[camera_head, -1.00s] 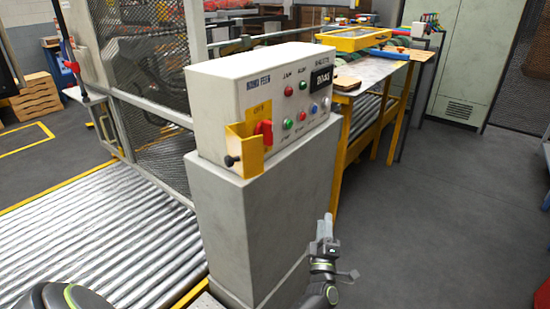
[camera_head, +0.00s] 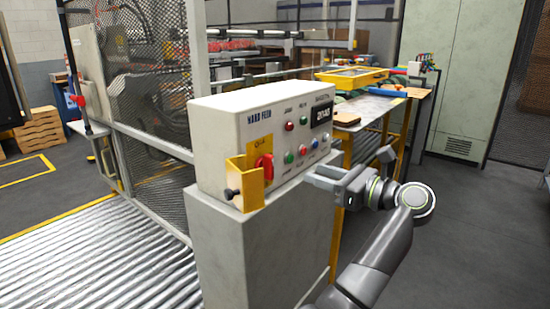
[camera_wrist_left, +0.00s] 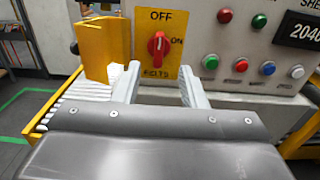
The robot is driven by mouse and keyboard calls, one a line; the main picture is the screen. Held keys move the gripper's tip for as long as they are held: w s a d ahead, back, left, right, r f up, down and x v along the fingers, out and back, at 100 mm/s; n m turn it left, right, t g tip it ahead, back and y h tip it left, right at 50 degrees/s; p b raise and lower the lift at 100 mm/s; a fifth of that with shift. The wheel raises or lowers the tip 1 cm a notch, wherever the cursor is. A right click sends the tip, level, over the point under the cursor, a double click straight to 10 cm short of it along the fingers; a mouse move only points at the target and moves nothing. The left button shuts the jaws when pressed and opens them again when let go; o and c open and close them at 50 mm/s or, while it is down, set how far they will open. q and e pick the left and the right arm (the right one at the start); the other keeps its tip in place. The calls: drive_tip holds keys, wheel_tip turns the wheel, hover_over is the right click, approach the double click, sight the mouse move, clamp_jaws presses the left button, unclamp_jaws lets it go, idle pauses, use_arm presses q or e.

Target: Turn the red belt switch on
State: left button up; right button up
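The red belt switch (camera_head: 265,165) is a rotary knob on a yellow plate at the left end of the grey control box. In the left wrist view the red switch (camera_wrist_left: 158,45) stands upright, its white mark towards OFF at the top; ON is at the right. A yellow guard (camera_wrist_left: 103,48) stands folded out at its left, leaving the knob uncovered. My left gripper (camera_head: 318,179) is right of the switch in the head view. In the wrist view my left gripper (camera_wrist_left: 160,84) is open and empty, its fingers apart, with the knob beyond the gap. My right gripper is out of view.
Coloured buttons (camera_wrist_left: 240,65) and a display (camera_wrist_left: 299,30) sit right of the switch. The box stands on a grey pedestal (camera_head: 240,255). A roller conveyor (camera_head: 100,260) lies left, mesh fencing behind. A cluttered table (camera_head: 370,108) stands behind right; floor at right is open.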

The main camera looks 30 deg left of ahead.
sight(273, 159)
use_arm(q)
drive_tip(key=a+p, duration=0.1)
drive_tip(key=a, duration=0.3)
drive_tip(key=a+p, duration=0.1)
drive_tip(key=a, duration=0.3)
drive_tip(key=w+a, duration=0.1)
drive_tip(key=a, duration=0.3)
drive_tip(key=shift+p, duration=0.4)
drive_tip(key=shift+a, duration=0.5)
clamp_jaws()
